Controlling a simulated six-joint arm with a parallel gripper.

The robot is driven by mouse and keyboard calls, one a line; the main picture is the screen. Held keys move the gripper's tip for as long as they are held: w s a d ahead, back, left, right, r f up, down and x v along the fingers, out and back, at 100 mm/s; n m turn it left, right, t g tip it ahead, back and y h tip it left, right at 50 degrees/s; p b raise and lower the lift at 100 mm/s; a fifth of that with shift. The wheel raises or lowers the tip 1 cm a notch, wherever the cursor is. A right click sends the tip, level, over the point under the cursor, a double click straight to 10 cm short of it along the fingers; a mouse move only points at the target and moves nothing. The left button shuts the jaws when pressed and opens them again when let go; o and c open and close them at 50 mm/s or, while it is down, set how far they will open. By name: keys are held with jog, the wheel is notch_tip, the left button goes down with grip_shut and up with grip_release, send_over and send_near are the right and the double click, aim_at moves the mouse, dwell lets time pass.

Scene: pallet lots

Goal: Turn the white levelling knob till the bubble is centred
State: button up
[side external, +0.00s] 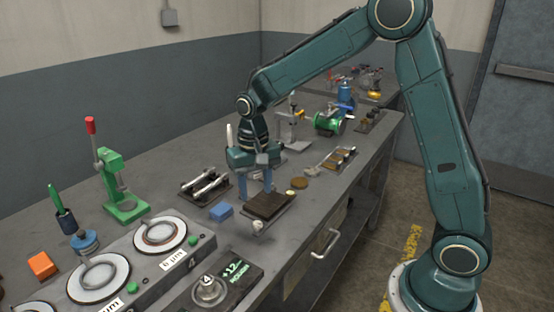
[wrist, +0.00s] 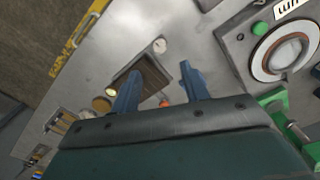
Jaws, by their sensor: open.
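A white knob (side external: 258,226) stands at the near edge of a dark brown plate (side external: 268,206) on the bench. In the wrist view the white knob (wrist: 159,45) shows beyond the end of the brown plate (wrist: 150,72). My gripper (side external: 256,190) points down at the far side of the plate, a little apart from the knob. In the wrist view its two blue fingers (wrist: 160,76) are spread with nothing held between them. I cannot make out a bubble in either view.
A blue block (side external: 221,211) lies left of the plate, with a rack of metal rods (side external: 205,187) behind it. A round brown disc (side external: 299,183) lies to the right. Dial stations (side external: 160,235) and a lit display (side external: 238,270) fill the near left.

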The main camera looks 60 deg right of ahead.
aim_at(257, 223)
notch_tip(257, 223, down, 10)
dwell(0.5)
jog(key=c, duration=1)
